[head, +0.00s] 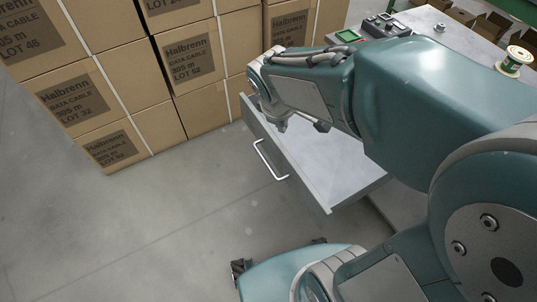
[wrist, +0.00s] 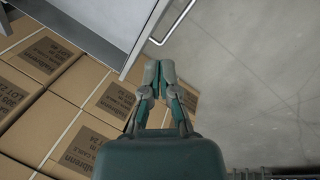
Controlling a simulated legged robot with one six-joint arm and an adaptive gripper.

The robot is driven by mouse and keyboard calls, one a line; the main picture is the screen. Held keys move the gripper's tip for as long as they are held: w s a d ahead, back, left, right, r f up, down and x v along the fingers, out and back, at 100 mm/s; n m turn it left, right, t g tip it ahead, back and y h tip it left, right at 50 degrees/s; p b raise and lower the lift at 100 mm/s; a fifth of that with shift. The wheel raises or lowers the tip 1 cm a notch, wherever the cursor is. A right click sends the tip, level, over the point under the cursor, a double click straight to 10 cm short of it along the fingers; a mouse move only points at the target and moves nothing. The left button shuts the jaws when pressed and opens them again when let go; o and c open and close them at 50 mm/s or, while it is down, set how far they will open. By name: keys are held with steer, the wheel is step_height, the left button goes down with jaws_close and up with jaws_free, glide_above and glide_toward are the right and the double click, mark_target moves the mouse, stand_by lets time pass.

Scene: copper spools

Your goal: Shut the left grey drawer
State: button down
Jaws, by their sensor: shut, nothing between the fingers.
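The grey drawer (head: 293,171) stands pulled out, low in the head view, with its pale inside showing. Its white bar handle (head: 265,159) is on the front panel. In the wrist view the drawer (wrist: 100,22) is at upper left and its handle (wrist: 180,20) at the top. My gripper (wrist: 159,66) is shut and empty, with its fingertips together. In that view it appears just outside the drawer front, near the panel's lower end; I cannot tell if it touches. In the head view my arm hides most of the gripper.
Stacked cardboard boxes (head: 130,70) stand close beyond the drawer's far end. The floor (head: 150,220) in front of the drawer is clear.

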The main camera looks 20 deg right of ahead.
steer(key=w+a+f+n+g+h, duration=0.1)
steer(key=w+f+n, duration=0.4)
steer(key=f, duration=0.2)
steer(key=n+h, duration=0.1)
steer(key=n, duration=0.5)
glide_toward(276, 163)
steer(key=shift+g, duration=0.3)
steer(key=x, duration=0.5)
steer(key=shift+w+a, duration=0.15)
steer(key=shift+w, duration=0.15)
